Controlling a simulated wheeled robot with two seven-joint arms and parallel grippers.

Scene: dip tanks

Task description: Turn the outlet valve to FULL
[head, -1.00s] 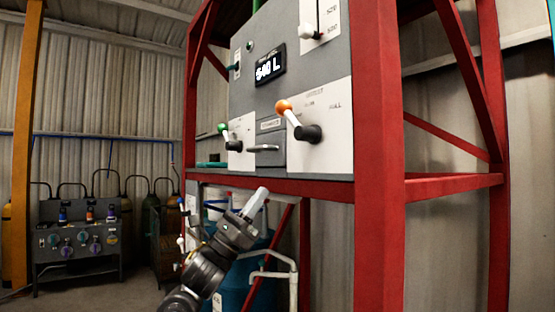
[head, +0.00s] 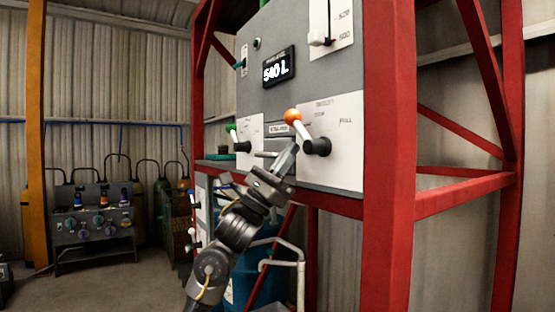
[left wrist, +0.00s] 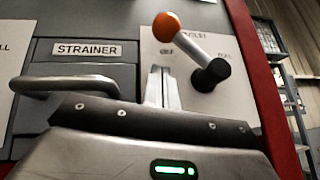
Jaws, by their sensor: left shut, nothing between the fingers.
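The valve lever on the white plate (head: 345,150) has an orange ball (head: 292,116), a pale rod and a black hub (head: 317,147). The plate's heading is hard to read; FULL is marked at its right. The lever leans up and left from the hub, away from FULL. It also shows in the left wrist view, with its orange ball (left wrist: 166,27) and black hub (left wrist: 210,75). My left gripper (head: 289,152) is shut and empty, just below and left of the lever. Its fingers (left wrist: 162,87) look apart from the lever. My right gripper is out of view.
A drawer labelled STRAINER (left wrist: 87,50) has a bar handle (left wrist: 60,86) left of my fingers. A green-ball lever (head: 231,129) is farther left. The display (head: 279,67) reads 540 L. A red frame (head: 388,200) stands right of the panel.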

